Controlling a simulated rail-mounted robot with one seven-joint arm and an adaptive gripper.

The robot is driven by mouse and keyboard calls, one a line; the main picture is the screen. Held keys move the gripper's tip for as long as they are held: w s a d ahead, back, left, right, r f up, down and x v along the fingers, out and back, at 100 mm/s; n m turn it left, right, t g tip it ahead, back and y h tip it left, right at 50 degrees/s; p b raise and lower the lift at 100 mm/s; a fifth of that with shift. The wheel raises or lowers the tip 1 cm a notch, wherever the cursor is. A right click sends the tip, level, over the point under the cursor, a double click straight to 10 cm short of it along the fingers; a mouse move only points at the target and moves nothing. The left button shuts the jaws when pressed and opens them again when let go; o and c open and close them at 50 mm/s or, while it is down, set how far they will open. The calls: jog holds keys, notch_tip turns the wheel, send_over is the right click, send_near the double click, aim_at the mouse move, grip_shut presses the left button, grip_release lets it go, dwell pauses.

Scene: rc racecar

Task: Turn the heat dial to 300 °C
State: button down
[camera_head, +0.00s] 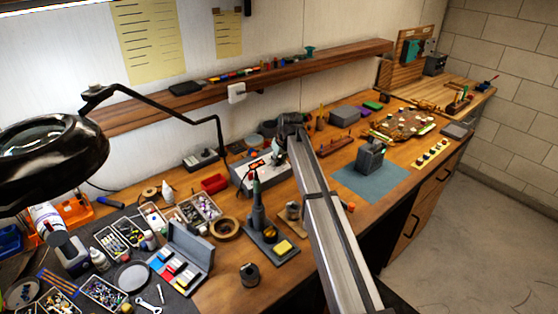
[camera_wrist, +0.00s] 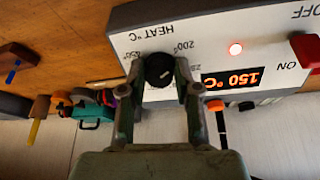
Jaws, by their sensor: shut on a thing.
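The heat dial (camera_wrist: 159,70) is a black round knob on the white front panel of the heat station (camera_wrist: 150,22), seen upside down in the wrist view. My gripper (camera_wrist: 160,76) has a finger on each side of the dial and is shut on it. The red-lit display (camera_wrist: 232,78) beside it reads 150 °C. Printed temperature marks such as 200 and 450 show around the dial; others are hidden by the fingers. In the head view the station (camera_head: 250,176) stands on the bench near the wall, with my gripper (camera_head: 288,135) at its right end; the dial is not clear there.
A blue-grey mat (camera_head: 370,187) lies right of my arm.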

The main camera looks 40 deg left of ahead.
jog(key=shift+f+m, duration=0.1)
jog(key=shift+m, duration=0.3)
jog(key=m+b, duration=0.2)
jog(key=m, duration=0.1)
jog(key=shift+m, duration=0.3)
jog(key=m, duration=0.2)
jog(key=m+b, duration=0.1)
jog(key=m, duration=0.2)
jog(key=shift+a+g+h, duration=0.15)
jog(key=shift+g+h, duration=0.15)
jog(key=shift+h, duration=0.1)
jog(key=m+b, duration=0.1)
jog(key=m, duration=0.4)
jog(key=shift+m, duration=0.4)
jog(key=m, duration=0.4)
jog(key=shift+g, duration=0.4)
jog(key=shift+m, duration=0.3)
jog(key=c, duration=0.8)
grip_release()
